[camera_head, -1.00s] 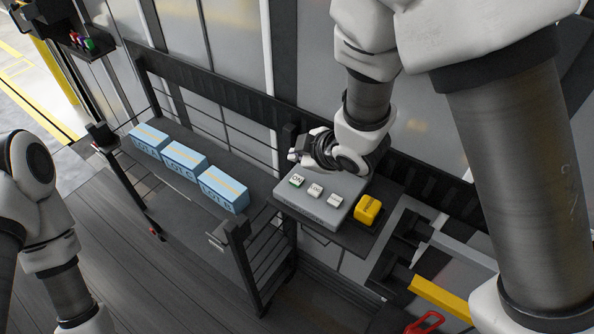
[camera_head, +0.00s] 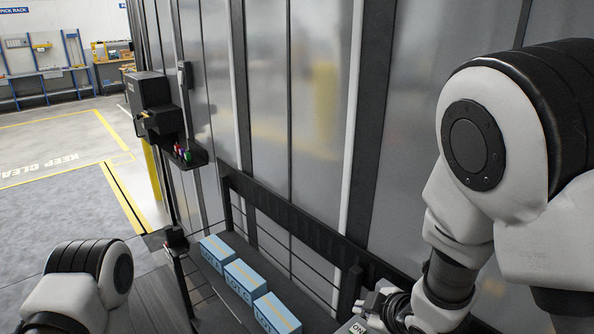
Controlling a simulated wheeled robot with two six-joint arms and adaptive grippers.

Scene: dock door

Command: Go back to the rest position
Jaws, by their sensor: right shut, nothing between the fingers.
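My right gripper (camera_head: 374,306) is at the lower right, in front of the dark rail and just above the grey button box (camera_head: 352,327). Its fingers are shut with nothing between them. Only a corner of the box with one white button shows; the rest is cut off by the lower edge or hidden by the gripper. I cannot tell whether the gripper touches the box. Of my left arm, only white and black links show at the lower left; its gripper is out of view.
Several blue boxes (camera_head: 243,280) stand in a row on the dark shelf. A small ledge (camera_head: 197,157) with coloured items and a black unit (camera_head: 149,92) are mounted on the left. Tall grey panels (camera_head: 305,90) rise behind. Open floor (camera_head: 60,200) lies at the far left.

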